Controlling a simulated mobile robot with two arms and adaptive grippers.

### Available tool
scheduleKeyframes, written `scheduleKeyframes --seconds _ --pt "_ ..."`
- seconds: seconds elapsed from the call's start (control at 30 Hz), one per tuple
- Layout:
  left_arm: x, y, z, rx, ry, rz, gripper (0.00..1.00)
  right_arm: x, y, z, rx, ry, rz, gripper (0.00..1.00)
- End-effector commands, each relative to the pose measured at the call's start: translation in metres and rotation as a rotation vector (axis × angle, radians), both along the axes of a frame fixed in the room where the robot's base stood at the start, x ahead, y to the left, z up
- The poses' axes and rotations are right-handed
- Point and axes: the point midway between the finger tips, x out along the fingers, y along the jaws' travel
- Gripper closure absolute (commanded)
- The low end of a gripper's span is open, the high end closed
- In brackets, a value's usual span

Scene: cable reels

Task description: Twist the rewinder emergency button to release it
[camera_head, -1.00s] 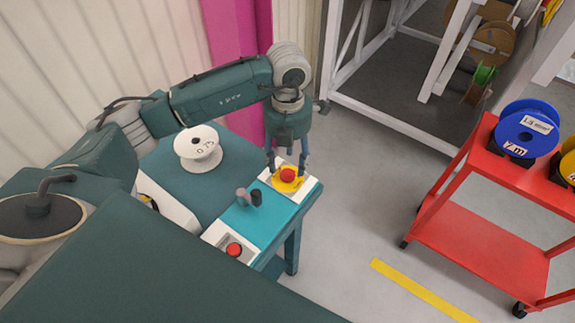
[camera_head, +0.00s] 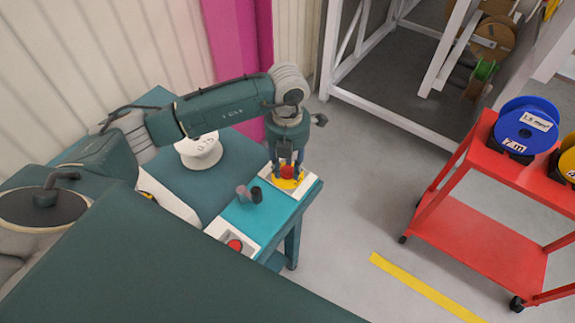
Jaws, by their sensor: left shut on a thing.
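The emergency button (camera_head: 287,171) is a red knob on a yellow disc, set on a white plate at the far right end of the teal table (camera_head: 262,218). My left gripper (camera_head: 287,174) points down over it from above. Its fingers are shut on the red knob, one on each side, and partly hide it. A second red button (camera_head: 235,244) sits on a white plate at the near end of the table. My right gripper is not in view.
Two small dark cylinders (camera_head: 250,194) stand between the buttons. A red cart (camera_head: 475,228) with blue and yellow reels is on the right. A white frame rack (camera_head: 390,122) stands behind. Grey floor lies between.

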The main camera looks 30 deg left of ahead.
Motion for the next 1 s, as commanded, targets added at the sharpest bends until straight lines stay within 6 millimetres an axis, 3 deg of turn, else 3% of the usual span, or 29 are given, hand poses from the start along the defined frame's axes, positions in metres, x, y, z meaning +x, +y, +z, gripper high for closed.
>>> scheduleKeyframes --seconds 0.37,1.0 --pt "0.001 0.000 -0.003 0.000 -0.002 -0.116 0.94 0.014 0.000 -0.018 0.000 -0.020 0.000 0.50" --pt "0.001 0.000 -0.003 0.000 -0.003 -0.591 0.94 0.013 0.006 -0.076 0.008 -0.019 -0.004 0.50"
